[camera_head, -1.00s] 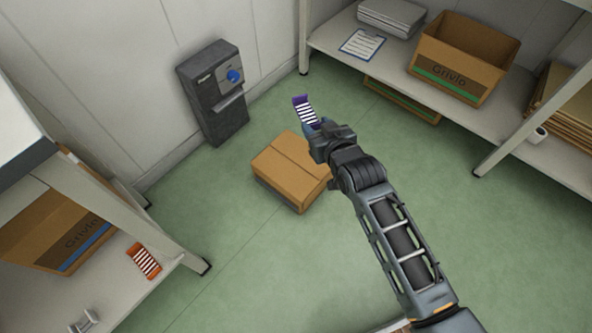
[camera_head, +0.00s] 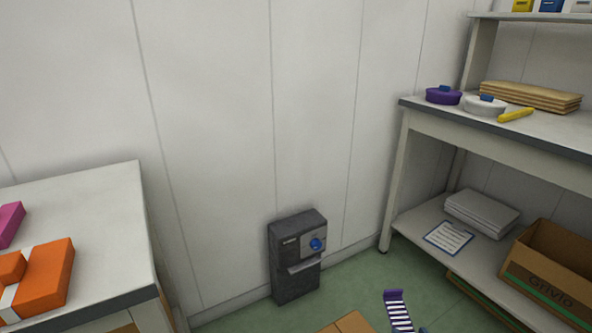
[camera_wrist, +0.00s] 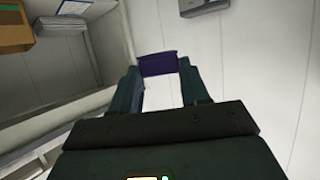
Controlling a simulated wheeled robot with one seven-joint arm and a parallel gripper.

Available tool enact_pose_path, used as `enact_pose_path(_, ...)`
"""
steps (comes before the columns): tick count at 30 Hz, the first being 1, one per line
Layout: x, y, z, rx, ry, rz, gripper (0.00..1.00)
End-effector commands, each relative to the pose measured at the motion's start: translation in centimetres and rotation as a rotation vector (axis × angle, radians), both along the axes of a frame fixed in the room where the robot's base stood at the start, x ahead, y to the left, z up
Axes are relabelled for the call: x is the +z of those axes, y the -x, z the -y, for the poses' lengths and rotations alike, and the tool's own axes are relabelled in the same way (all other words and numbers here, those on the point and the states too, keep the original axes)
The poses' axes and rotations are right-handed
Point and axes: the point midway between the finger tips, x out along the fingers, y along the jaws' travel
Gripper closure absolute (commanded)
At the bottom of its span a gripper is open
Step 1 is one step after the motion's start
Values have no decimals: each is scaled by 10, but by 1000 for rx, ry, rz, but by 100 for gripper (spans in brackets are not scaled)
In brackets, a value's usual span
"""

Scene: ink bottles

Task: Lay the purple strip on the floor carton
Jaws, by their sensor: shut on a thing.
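The purple strip (camera_head: 397,309), with white stripes across it, shows at the bottom edge of the head view. In the wrist view its purple end (camera_wrist: 157,63) lies between the fingertips of my gripper (camera_wrist: 159,70), which is shut on it. In the head view, my gripper is almost wholly cut off by the bottom edge. The floor carton (camera_head: 348,324), brown cardboard, shows only as a corner at the bottom edge, left of the strip. The strip appears held up, apart from the carton. The gap between them cannot be judged.
A dark wall unit (camera_head: 297,270) with a blue knob stands behind the carton. At right, a shelf unit (camera_head: 420,226) holds an open Grivio box (camera_head: 548,283), papers and a clipboard. At left, a bench (camera_head: 85,205) bears orange and pink items. Green floor shows between.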

Motion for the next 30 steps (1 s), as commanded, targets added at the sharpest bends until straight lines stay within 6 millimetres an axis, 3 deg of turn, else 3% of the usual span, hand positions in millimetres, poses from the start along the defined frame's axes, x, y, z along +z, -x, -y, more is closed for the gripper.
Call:
enact_pose_path(18, 65, 13, 0, 0, 0, -3, 83)
enact_pose_path(30, 81, 22, 0, 0, 0, -1, 83)
